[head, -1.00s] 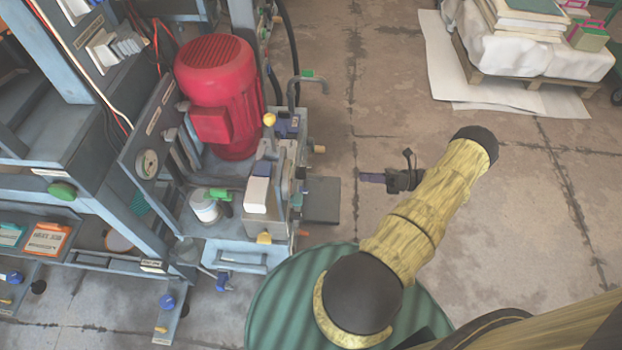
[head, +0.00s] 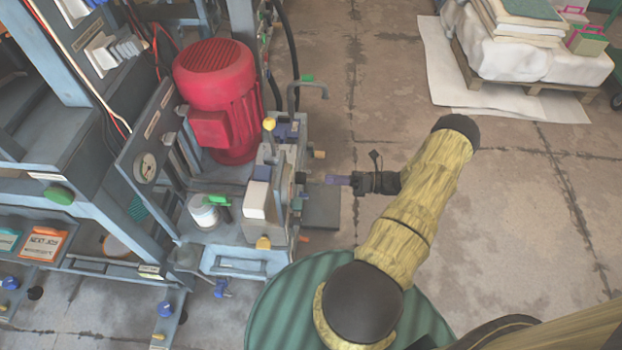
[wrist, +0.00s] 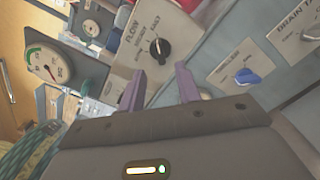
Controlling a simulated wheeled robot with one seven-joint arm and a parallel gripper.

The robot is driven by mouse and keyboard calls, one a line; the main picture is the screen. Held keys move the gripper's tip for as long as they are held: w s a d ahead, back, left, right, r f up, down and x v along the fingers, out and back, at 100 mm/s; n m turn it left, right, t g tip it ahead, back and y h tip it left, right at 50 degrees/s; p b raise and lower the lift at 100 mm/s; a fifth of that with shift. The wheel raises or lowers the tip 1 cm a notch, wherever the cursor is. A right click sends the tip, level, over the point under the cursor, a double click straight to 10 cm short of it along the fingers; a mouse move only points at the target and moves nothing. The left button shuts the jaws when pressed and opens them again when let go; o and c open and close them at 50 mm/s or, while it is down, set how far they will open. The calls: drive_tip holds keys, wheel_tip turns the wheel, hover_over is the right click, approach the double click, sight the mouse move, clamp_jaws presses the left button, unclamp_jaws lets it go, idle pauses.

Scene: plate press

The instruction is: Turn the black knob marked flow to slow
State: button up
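The black knob (wrist: 159,47) sits on a beige plate (wrist: 178,22) marked FLOW in the wrist view. The knob cannot be made out surely in the head view.
A blue knob (wrist: 247,77) on another labelled plate is right of the fingers in the wrist view. A dial gauge (wrist: 48,66) is at left. In the head view a red motor (head: 217,100) stands behind the block, and a green drum (head: 275,300) is below my arm.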

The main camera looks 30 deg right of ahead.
sight(301, 178)
drive_tip(key=b+x, duration=0.1)
drive_tip(key=x, duration=0.6)
clamp_jaws()
